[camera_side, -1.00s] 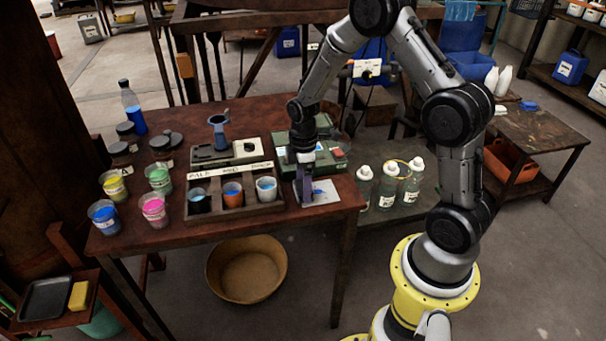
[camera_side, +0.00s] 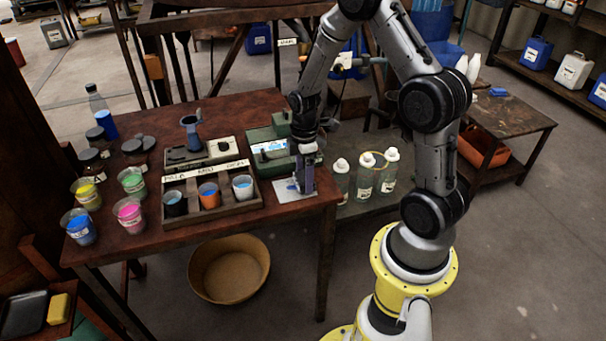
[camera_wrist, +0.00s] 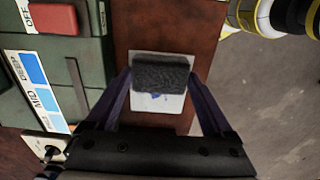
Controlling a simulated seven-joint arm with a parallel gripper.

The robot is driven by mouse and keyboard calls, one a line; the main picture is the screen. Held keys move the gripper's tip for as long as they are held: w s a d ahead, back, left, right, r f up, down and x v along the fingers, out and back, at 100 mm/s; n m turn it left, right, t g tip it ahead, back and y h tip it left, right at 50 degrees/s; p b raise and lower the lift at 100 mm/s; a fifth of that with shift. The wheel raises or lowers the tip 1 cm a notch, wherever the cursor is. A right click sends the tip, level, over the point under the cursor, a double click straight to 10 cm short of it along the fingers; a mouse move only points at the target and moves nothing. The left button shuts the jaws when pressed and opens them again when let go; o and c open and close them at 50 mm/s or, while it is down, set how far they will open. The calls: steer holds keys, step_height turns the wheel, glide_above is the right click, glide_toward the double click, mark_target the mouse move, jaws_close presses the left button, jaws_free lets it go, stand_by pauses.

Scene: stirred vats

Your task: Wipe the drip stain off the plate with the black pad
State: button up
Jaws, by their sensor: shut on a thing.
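The white plate (camera_side: 284,195) lies on the wooden table near its right front corner, and it also shows in the wrist view (camera_wrist: 172,124). A small blue stain (camera_wrist: 155,96) shows on the plate just beside the pad's edge; part of it may be under the pad. The black pad (camera_wrist: 161,73) is a dark, rough block between my fingers and over one end of the plate. My gripper (camera_side: 304,188) is shut on the pad, low at the plate's right side. Whether the pad touches the plate is hard to tell.
A green machine (camera_side: 268,148) with a red OFF button (camera_wrist: 53,19) stands close to the plate. A wooden rack (camera_side: 222,212) of paint cups is to its left. White-capped bottles (camera_side: 365,175) stand off the table's right edge.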

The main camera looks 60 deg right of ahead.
steer(key=shift+w+a, duration=2.45)
steer(key=shift+a, duration=0.05)
step_height(320, 180, up, 8)
steer(key=shift+s+d, duration=0.1)
